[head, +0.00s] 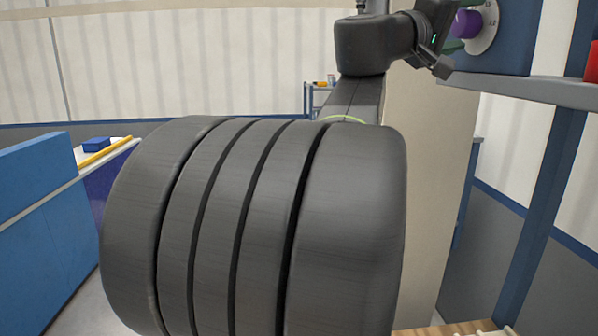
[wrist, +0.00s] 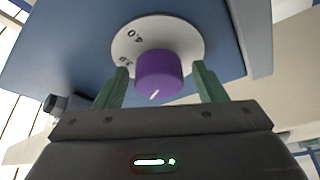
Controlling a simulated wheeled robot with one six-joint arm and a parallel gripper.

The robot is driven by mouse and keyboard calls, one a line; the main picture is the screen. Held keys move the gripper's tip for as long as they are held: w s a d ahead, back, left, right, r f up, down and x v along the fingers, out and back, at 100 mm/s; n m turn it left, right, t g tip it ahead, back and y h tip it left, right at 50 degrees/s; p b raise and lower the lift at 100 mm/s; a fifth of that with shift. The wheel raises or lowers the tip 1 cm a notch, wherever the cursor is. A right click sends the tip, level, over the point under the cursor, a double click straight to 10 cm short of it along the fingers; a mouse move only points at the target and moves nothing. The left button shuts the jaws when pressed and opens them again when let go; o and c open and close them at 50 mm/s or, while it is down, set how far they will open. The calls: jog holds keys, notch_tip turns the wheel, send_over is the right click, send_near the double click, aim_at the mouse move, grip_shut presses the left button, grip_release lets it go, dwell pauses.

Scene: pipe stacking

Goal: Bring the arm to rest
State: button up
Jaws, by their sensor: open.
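My gripper (wrist: 160,68) is open and empty, its two green fingers on either side of a purple knob (wrist: 158,72) in the wrist view. A gap shows between the knob and each finger; depth is hard to judge. The knob has a white pointer line and sits on a round white dial (wrist: 190,30) with dark numbers, on a blue panel (wrist: 75,45). In the head view my arm reaches to the upper right, where the knob (head: 466,24) shows beside my gripper, partly hidden by it.
A grey shelf (head: 540,90) runs below the blue panel, with a red object (head: 592,64) at the right edge. A blue post (head: 545,210) stands under it. A blue board (head: 45,220) and a table with a yellow bar (head: 105,152) are at left. My arm hides the middle.

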jog(key=m+h, duration=0.1)
jog(key=m, duration=0.1)
jog(key=m+g+h, duration=0.1)
jog(key=m, duration=0.2)
jog(key=shift+b, duration=0.4)
jog(key=shift+m+g+h+p, duration=0.35)
jog(key=shift+m+g, duration=0.2)
jog(key=shift+m, duration=0.65)
jog(key=shift+m+g+h+p, duration=0.25)
jog(key=shift+m+g+p, duration=0.25)
jog(key=shift+m, duration=0.7)
jog(key=shift+m+g, duration=0.25)
jog(key=shift+m, duration=0.25)
jog(key=shift+m, duration=0.3)
jog(key=shift+a, duration=0.1)
